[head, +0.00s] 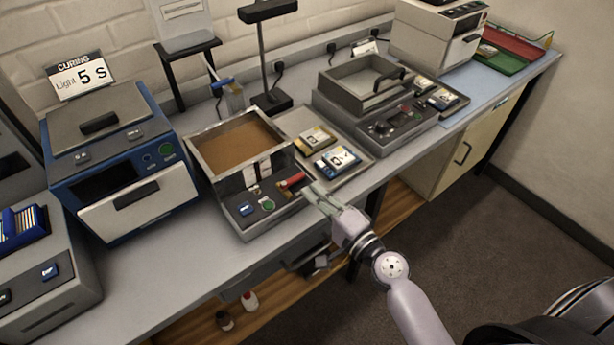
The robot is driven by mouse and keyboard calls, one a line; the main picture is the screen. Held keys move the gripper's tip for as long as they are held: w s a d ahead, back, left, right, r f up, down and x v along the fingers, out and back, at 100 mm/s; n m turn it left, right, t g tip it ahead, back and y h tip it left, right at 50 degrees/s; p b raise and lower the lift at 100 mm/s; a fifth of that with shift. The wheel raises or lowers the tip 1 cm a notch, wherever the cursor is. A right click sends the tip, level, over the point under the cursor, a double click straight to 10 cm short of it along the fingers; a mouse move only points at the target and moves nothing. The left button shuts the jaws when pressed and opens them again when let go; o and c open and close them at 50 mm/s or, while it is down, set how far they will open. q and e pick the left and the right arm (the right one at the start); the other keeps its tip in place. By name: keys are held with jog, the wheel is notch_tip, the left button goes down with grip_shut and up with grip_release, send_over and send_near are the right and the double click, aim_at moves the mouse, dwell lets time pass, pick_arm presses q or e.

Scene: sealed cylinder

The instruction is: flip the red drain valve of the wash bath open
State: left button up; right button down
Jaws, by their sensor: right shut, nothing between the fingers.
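The wash bath (196,160) is a grey open-topped box with brown liquid, standing mid-bench. Its red drain valve (292,180) is a small red handle at the right end of its front panel. My right gripper (309,190) is shut and empty, with its fingertips close to the right of the red handle. I cannot tell whether they touch it. My left gripper is not in view.
A blue curing box (110,165) stands left of the bath. A tray (357,172) with cartridge-like items lies right of it, before a grey lidded machine (390,122). A black lamp stand (264,60) rises behind. The floor in front is clear.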

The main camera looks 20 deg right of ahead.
aim_at(300, 179)
jog(key=shift+p+x, duration=0.35)
jog(key=shift+x, duration=1.25)
jog(key=shift+w+d+f+n+g+y+b, duration=0.15)
jog(key=shift+n+g+y+b, duration=0.2)
jog(key=shift+y+b, duration=0.25)
